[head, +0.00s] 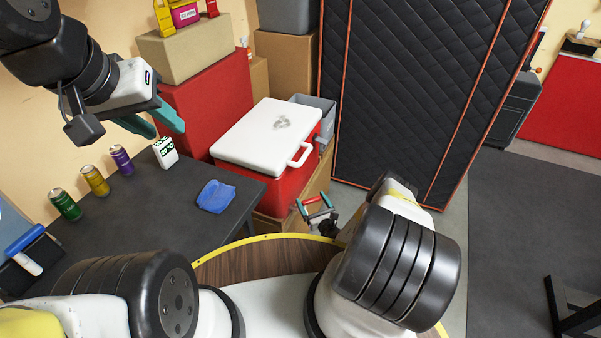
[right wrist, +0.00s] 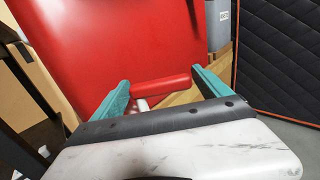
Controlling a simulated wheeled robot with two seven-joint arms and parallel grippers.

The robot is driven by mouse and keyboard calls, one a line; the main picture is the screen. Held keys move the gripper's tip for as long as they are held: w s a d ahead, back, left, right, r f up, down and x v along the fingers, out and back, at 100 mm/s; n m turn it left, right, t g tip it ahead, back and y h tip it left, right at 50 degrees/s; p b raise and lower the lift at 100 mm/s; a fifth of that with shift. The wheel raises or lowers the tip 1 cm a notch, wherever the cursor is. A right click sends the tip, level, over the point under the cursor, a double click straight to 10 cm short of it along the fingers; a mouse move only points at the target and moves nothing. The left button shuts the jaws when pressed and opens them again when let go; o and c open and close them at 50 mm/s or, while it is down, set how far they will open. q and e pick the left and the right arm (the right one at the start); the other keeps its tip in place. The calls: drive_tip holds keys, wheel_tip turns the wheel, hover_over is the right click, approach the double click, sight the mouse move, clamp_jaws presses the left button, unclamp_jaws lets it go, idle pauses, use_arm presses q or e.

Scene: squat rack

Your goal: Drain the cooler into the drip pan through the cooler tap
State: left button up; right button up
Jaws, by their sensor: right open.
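The cooler is a red box (head: 272,186) with a white lid (head: 268,134), closed, beside the dark table. Its red front wall fills much of the right wrist view (right wrist: 110,45). The cooler tap shows there as a red bar handle (right wrist: 162,87) above a short white stem (right wrist: 142,104). My right gripper (head: 316,203) is open at the tap, its teal fingers on either side of the red handle; I cannot tell whether they touch it. My left gripper (head: 168,129) is open and empty above the table. I cannot make out a drip pan.
The dark table (head: 150,222) holds several cans, a small white display (head: 165,152) and a blue item (head: 216,196). A grey bin (head: 316,104) and a black quilted panel (head: 410,85) stand behind.

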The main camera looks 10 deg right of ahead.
sight(311, 199)
drive_tip(key=shift+x, duration=1.6)
drive_tip(key=c, duration=1.8)
drive_tip(key=shift+d, duration=0.1)
